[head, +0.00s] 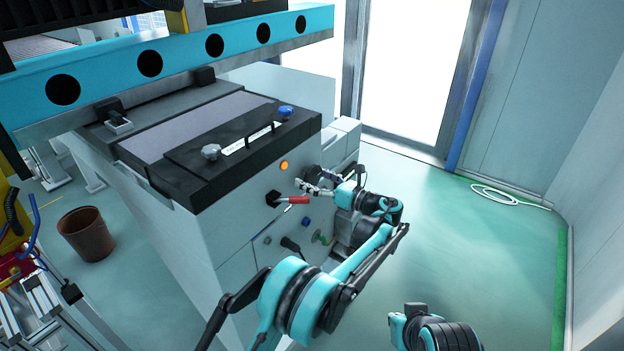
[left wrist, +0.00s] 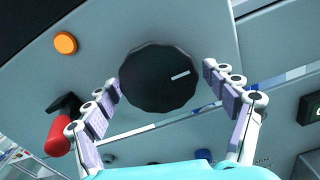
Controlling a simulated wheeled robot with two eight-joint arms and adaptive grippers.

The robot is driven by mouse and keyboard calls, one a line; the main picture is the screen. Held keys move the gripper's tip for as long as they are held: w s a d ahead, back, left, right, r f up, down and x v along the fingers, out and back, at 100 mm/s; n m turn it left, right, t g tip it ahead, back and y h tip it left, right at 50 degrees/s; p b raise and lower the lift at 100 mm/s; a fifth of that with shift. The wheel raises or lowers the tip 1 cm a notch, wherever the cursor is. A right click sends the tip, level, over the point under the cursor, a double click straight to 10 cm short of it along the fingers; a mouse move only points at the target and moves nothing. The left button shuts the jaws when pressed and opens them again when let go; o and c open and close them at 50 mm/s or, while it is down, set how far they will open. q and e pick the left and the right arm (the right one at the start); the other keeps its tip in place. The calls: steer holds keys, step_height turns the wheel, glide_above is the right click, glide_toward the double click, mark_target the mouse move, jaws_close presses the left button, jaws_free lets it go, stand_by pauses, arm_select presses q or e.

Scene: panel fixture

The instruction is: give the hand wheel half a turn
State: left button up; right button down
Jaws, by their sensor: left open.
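The hand wheel (left wrist: 158,80) is a dark, many-sided knob with a white mark pointing right and slightly up in the left wrist view. It is on the grey panel face. My left gripper (left wrist: 160,84) is open, with one finger on each side of the wheel. The right fingertip lies close beside the rim; the left one appears at the rim, and I cannot tell whether either touches. In the head view my left gripper (head: 308,185) is at the cabinet's front, and I cannot make out the wheel there.
An orange button (left wrist: 65,43) and a red-handled lever (left wrist: 57,135) lie left of the wheel. The grey cabinet (head: 232,235) also carries a blue button (head: 306,222) below. A brown bin (head: 87,235) stands at left.

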arm_select(q)
steer(key=c, duration=1.2)
steer(key=shift+o, duration=0.2)
